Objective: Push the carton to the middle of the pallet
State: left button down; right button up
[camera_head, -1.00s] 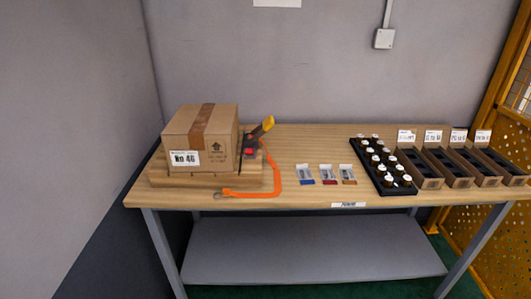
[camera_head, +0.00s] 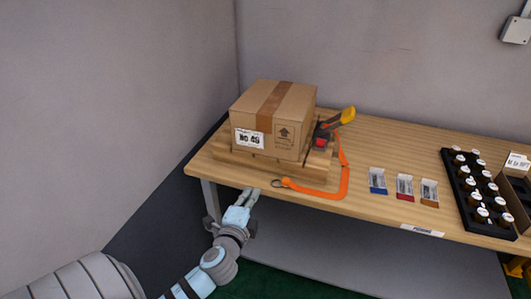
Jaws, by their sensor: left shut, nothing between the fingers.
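The brown carton (camera_head: 285,135) with a tape strip and a white label sits on a wooden pallet (camera_head: 232,159) at the left end of the table. The pallet shows as a strip along the carton's front and at its right side. My left gripper (camera_head: 250,193) is shut and empty. It appears in front of the table's front edge, below and left of the carton and apart from it. My right gripper is not in view.
Several small packets (camera_head: 404,186) and a black tray of bottles (camera_head: 457,190) are farther right on the table (camera_head: 392,143). A wall stands at the left.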

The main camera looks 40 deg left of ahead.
pick_arm(q)
jog(key=t, duration=0.1)
send_near(267, 145)
jog(key=shift+m, duration=0.3)
jog(key=x, duration=0.5)
jog(key=shift+w, duration=0.4)
jog(key=shift+w+a, duration=0.3)
jog(key=shift+w, duration=0.2)
